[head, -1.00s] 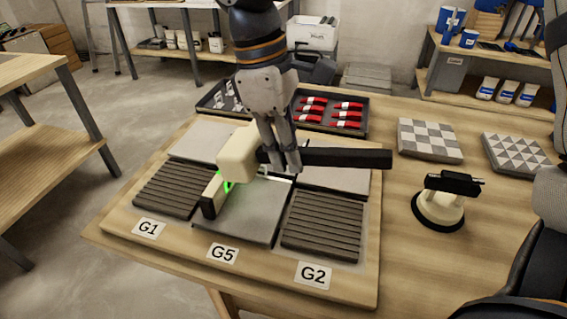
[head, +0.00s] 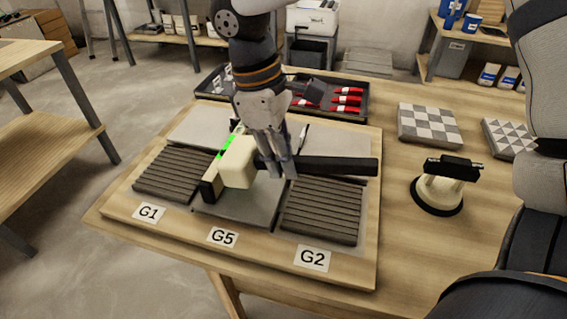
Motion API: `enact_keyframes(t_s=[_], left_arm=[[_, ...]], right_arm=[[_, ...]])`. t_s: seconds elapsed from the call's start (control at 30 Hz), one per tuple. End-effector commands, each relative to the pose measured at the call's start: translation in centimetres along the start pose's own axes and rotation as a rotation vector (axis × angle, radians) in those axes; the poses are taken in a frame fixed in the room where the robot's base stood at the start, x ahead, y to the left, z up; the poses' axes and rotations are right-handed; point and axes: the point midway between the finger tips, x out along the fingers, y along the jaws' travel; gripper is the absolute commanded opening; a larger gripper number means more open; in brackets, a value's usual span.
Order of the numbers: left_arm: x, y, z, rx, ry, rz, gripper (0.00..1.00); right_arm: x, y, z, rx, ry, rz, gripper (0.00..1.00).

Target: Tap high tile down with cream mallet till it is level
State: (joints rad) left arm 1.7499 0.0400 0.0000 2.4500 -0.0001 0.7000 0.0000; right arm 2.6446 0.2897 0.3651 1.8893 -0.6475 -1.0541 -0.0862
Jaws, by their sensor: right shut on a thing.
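My right gripper (head: 282,172) comes down from the top and is shut on the black handle (head: 335,166) of the cream mallet. The mallet's cream head (head: 240,163) is over the middle grey tile (head: 245,207), behind the G5 label. I cannot tell whether the head touches the tile. A black and cream level (head: 211,187) with a bright green part (head: 229,143) lies along the tile's left side, partly hidden by the head. Ribbed dark tiles lie on both sides, by G1 (head: 178,174) and G2 (head: 322,212). Which tile stands high is hard to see. My left gripper is not in view.
The tiles lie on a wooden board (head: 180,228) on the bench. Behind is a dark tray (head: 362,113) with red-and-white items. A suction lifter (head: 438,190) and two patterned tiles (head: 430,126) are on the right. The bench's front right is mostly clear.

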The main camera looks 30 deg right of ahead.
Motion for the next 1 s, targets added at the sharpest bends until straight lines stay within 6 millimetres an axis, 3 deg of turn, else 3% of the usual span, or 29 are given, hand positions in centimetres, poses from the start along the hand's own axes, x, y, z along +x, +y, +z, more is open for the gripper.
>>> enact_keyframes(t_s=[0.1, 0.37, 0.43, 0.57, 0.8, 1.0], left_arm=[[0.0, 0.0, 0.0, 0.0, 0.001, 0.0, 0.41], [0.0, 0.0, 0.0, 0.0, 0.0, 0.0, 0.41], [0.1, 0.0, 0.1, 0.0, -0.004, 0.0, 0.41], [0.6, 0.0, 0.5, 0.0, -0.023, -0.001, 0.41], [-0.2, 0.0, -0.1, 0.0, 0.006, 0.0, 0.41], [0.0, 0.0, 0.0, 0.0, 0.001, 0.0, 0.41]], right_arm=[[-1.4, 0.0, 0.3, -0.001, 0.003, 0.002, 0.0], [-1.5, 0.0, 0.3, -0.001, 0.001, -0.001, 0.0], [-0.2, -0.1, 0.1, -0.002, -0.006, -0.002, 0.0], [4.3, -0.1, -0.9, -0.004, -0.011, -0.005, 0.0], [0.4, 0.0, -0.2, 0.001, 0.009, 0.006, 0.0], [-1.4, 0.0, 0.3, -0.001, 0.002, 0.0, 0.0]])
